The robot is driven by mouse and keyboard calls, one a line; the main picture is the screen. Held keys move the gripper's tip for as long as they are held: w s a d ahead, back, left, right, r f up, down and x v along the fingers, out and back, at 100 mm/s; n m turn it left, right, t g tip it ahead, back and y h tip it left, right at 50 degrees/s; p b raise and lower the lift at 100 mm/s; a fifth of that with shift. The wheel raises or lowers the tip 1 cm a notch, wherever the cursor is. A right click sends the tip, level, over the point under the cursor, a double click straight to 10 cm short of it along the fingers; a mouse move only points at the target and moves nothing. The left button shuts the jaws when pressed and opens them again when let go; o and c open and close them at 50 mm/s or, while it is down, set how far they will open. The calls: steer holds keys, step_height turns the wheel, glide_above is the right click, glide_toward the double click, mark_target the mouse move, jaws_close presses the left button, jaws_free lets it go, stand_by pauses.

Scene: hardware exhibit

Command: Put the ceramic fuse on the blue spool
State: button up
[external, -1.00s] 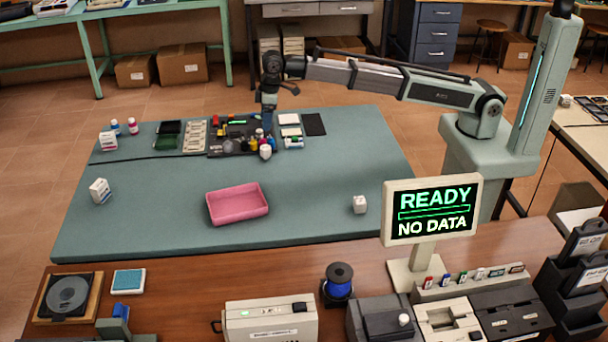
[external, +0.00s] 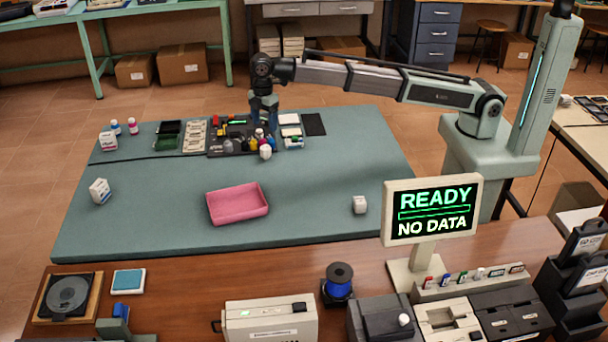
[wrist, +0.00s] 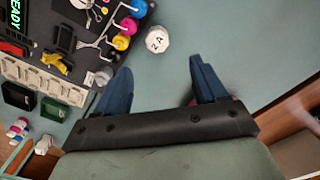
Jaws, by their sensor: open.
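The ceramic fuse seems to be the short white piece marked "2A" (wrist: 158,40), lying beside the board; it also shows in the external view (external: 265,152). My gripper (wrist: 160,68) is open and empty, with the fuse just beyond the gap between its fingertips, apart from them. In the external view my gripper (external: 265,126) is over the board's right part. A small blue spool (wrist: 137,8) sits at the board's edge beside pink and yellow ones. A larger blue spool (external: 338,285) with a dark top stands on the wooden bench in front. I cannot tell which one is meant.
The dark parts board (external: 228,148) holds several small parts. A pink tray (external: 237,204) sits mid-mat, with a small white block (external: 360,204) to its right and a white box (external: 100,190) to its left. The green mat between is clear. A display (external: 432,210) stands in front.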

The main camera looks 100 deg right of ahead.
glide_above(266, 147)
steer(key=f, duration=0.6)
steer(key=shift+a+f, duration=0.2)
steer(key=shift+f, duration=0.1)
steer(key=shift+d+f, duration=0.15)
steer(key=shift+f, duration=1.2)
steer(key=shift+d+f, duration=0.1)
steer(key=shift+f, duration=1.25)
steer(key=c, duration=1.2)
steer(key=shift+r, duration=0.1)
